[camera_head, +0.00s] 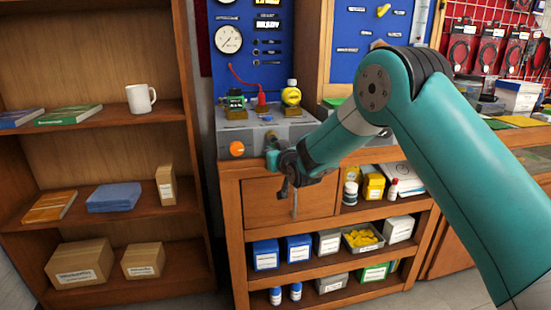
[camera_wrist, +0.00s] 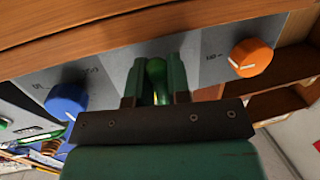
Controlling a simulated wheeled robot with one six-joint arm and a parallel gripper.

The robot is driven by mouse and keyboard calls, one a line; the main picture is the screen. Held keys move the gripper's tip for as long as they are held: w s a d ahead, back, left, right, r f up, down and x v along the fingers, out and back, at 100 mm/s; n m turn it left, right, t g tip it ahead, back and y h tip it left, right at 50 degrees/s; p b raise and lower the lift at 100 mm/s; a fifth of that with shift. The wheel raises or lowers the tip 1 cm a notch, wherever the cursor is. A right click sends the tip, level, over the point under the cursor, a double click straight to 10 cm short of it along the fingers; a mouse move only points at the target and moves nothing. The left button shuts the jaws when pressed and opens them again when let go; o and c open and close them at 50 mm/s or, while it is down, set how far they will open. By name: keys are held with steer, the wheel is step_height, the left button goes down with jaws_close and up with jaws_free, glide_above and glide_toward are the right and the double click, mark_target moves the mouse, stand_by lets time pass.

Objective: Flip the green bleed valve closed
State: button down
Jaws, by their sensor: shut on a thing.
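The green bleed valve (camera_wrist: 156,69) shows as a small green handle on the grey front panel (camera_wrist: 212,60) of the testbench unit in the wrist view. My gripper (camera_wrist: 157,80) has one finger on each side of it and is shut on it. In the head view my gripper (camera_head: 273,158) is at the front face of the grey unit (camera_head: 255,135), just right of the orange knob. It hides the valve there. I cannot tell the handle's exact angle.
An orange knob (camera_head: 237,149) sits close beside my gripper; it also shows in the wrist view (camera_wrist: 250,57). A blue knob (camera_wrist: 68,103) is on its other side. The bench drawer (camera_head: 265,207) lies below. A bookshelf (camera_head: 95,125) stands left.

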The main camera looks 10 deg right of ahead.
stand_by(0.4)
steer(key=c, duration=1.1)
jaws_free()
steer(key=shift+s, duration=0.1)
steer(key=b+v, duration=0.1)
steer(key=v, duration=1.6)
steer(key=shift+s+f, duration=0.15)
